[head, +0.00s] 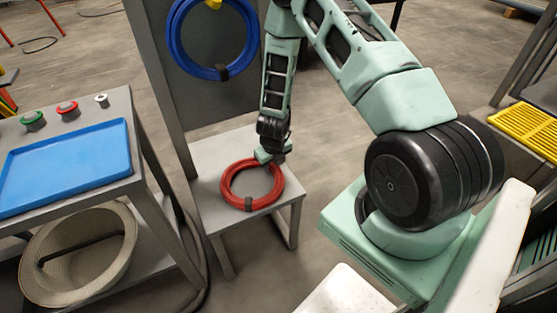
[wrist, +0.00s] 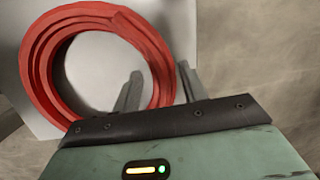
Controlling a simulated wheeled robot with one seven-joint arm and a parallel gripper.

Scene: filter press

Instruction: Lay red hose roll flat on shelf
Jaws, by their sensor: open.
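The red hose roll (head: 233,199) lies flat on the grey shelf (head: 213,162), a low stand in the middle of the head view. A dark strap wraps the roll's front side. In the wrist view the red hose roll (wrist: 42,75) fills the upper left, over the pale shelf top (wrist: 105,68). My gripper (head: 272,160) is at the roll's far right side. In the wrist view my gripper's two fingers (wrist: 158,85) are apart, one inside the ring and one outside, with the hose's right side between them. Whether they touch the hose cannot be told.
A blue hose roll (head: 172,45) hangs on the upright panel behind the shelf. At left, a table holds a blue tray (head: 65,165) and red and green buttons, with a round woven basket (head: 78,255) below. A yellow grate (head: 530,128) is at right.

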